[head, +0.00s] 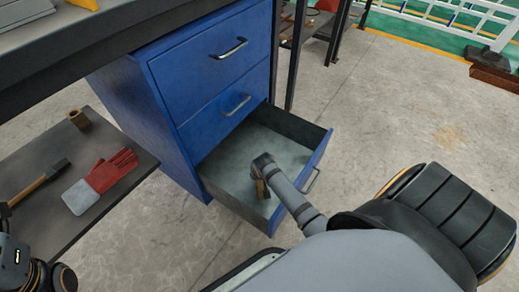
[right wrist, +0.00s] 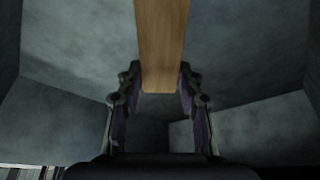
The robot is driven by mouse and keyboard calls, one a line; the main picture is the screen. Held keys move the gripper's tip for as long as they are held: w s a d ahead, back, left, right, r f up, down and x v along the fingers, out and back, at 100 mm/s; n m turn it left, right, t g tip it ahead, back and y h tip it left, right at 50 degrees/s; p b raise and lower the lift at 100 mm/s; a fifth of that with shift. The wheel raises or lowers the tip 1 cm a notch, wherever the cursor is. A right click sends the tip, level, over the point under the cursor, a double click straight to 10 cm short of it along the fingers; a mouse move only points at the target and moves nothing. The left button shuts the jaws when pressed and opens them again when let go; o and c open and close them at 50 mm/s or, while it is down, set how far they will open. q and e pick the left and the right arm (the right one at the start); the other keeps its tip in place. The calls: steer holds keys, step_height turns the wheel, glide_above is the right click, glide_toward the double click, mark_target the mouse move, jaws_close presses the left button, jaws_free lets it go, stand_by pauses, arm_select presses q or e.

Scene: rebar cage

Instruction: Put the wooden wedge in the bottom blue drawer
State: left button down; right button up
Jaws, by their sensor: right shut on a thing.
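The wooden wedge (head: 262,189) is a light brown block inside the open bottom blue drawer (head: 235,157). My right gripper (head: 261,178) reaches down into the drawer with the wedge in it. In the right wrist view the wedge (right wrist: 163,40) sits between the two fingers of my right gripper (right wrist: 160,80), with the grey drawer interior around it. I cannot tell whether the wedge touches the drawer floor.
The blue cabinet (head: 205,70) has two shut drawers above the open one. On a dark low shelf (head: 45,225) at left lie a hammer (head: 40,184), red-and-grey gloves (head: 100,182) and a small brown cylinder (head: 79,120).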

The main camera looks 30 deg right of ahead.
mark_target(260, 181)
step_height(260, 181, down, 5)
steer(key=b, duration=0.3)
steer(key=shift+r, duration=0.15)
steer(key=o, duration=1.1)
steer(key=shift+o, duration=0.2)
